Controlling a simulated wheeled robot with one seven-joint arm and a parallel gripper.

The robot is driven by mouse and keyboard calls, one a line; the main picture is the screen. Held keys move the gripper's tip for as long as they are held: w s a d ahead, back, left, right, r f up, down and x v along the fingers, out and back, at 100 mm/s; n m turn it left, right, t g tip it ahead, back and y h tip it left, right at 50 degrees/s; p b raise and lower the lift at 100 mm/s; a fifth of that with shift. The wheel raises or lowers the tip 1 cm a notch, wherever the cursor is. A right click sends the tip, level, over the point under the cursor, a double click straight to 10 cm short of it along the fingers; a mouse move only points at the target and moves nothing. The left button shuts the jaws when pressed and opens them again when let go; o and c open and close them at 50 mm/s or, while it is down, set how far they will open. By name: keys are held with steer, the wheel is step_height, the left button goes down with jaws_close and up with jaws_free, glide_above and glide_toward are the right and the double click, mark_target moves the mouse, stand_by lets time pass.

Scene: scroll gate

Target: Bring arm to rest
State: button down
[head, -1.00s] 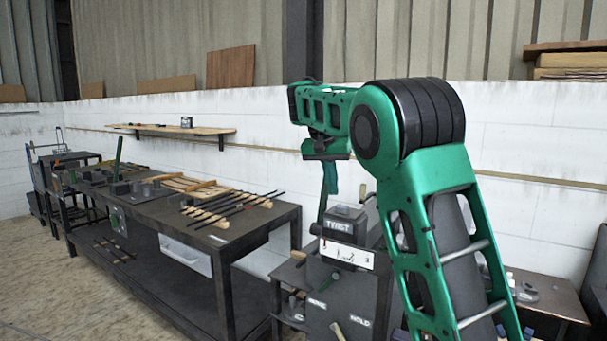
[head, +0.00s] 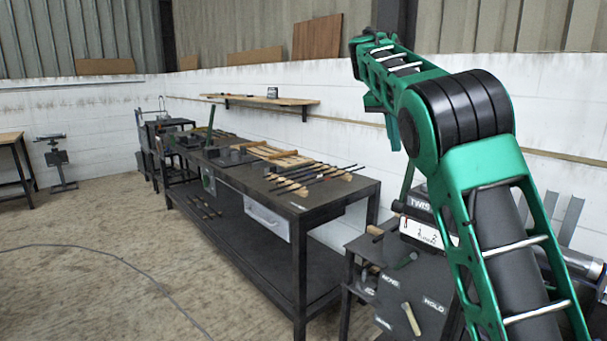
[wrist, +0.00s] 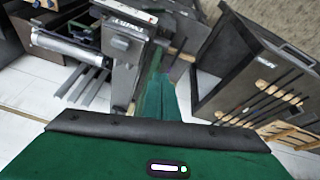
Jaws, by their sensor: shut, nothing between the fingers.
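My green arm (head: 500,200) rises on the right of the head view and bends at a black-banded joint, with the forearm reaching back and to the left. My gripper (head: 391,130) hangs down from the end of the forearm, partly hidden behind the arm. In the wrist view its teal fingers (wrist: 158,95) are together with nothing visible between them. It is in the air, with the twist machine (head: 425,225) below it, partly hidden by my arm.
A dark workbench (head: 345,196) with rods and wooden pieces stands left of the machine. A wall shelf (head: 270,101) hangs behind it. A stand (head: 57,160) and a wooden-topped table (head: 10,138) are at far left. The floor (head: 100,260) in front is mostly clear, with a cable (head: 125,262).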

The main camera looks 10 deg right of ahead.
steer(key=s+d+f+g+y, duration=0.1)
steer(key=s+d+f, duration=0.2)
steer(key=s+d, duration=0.35)
steer(key=s+d+f, duration=0.3)
steer(key=s, duration=0.6)
steer(key=s+d+f+g+y, duration=0.1)
steer(key=s+d+f, duration=0.2)
steer(key=s+d, duration=0.35)
steer(key=s+a+f, duration=0.3)
steer(key=s+f, duration=0.2)
steer(key=s, duration=0.4)
steer(key=s+a+f+n+y, duration=0.1)
steer(key=s+a+f, duration=0.2)
steer(key=s+f, duration=0.3)
steer(key=s+a+f+n, duration=0.1)
steer(key=s+a+f, duration=0.3)
steer(key=s, duration=0.9)
steer(key=shift+s+f+y, duration=0.2)
steer(key=shift+f+y, duration=0.2)
steer(key=shift+f, duration=0.5)
